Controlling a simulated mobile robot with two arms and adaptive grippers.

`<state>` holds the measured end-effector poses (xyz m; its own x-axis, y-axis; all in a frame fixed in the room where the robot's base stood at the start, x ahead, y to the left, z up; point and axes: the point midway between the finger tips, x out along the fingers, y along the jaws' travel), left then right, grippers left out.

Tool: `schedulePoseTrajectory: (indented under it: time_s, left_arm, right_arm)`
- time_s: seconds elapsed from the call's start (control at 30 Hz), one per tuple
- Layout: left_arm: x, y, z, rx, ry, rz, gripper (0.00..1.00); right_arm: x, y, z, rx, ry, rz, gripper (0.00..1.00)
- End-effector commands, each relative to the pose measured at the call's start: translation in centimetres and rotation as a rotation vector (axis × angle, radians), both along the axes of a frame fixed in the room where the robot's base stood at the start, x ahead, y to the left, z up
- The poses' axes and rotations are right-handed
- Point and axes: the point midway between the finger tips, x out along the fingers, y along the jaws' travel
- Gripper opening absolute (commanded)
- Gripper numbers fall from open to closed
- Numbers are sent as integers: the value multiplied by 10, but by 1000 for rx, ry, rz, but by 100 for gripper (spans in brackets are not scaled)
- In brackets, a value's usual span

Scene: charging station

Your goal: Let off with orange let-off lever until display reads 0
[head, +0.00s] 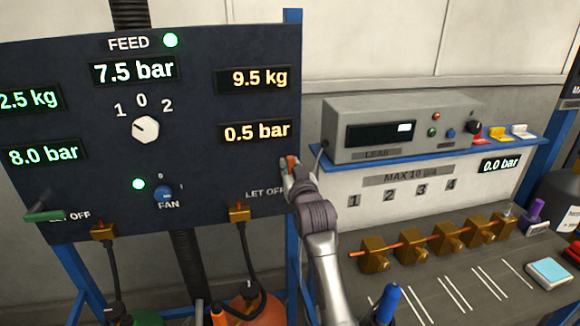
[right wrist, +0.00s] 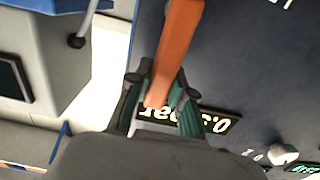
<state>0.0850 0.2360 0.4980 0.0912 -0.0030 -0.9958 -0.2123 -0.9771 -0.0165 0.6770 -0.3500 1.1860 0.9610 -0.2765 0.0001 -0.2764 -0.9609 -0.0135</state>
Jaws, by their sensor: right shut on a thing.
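The orange let-off lever (head: 290,161) is at the right edge of the dark feed panel (head: 210,165), above the right LET OFF label. My right gripper (head: 291,168) is shut on the lever and hides most of it in the head view. In the right wrist view the orange lever (right wrist: 180,45) runs between the two fingertips (right wrist: 160,98). The display (head: 256,132) above the lever reads 0.5 bar. In the right wrist view this display (right wrist: 222,122) is upside down and partly covered by the gripper. My left gripper is not in view.
A green lever (head: 45,214) is at the panel's lower left. A grey leak tester (head: 405,130) stands on a blue shelf right of the panel. Several brass fittings (head: 413,251) sit on the bench below it. Dark hoses hang under the panel.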

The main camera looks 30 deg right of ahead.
Motion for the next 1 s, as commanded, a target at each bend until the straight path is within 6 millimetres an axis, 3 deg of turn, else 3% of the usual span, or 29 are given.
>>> schedulePoseTrajectory:
  time_s: [0.03, 0.2, 0.57, 0.67, 1.0]
  left_arm:
    - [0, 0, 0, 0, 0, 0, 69]
    - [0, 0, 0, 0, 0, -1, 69]
    - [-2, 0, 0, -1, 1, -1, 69]
    - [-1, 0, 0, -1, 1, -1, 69]
    - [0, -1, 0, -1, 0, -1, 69]
  right_arm:
    - [0, 0, -1, 8, -1, 1, 23]
    - [0, 0, 0, 5, 0, 1, 48]
    - [-5, 2, -1, 2, 0, 0, 48]
    - [-16, 5, -1, 2, 0, 1, 48]
    - [-85, 24, -1, 4, 1, 1, 48]
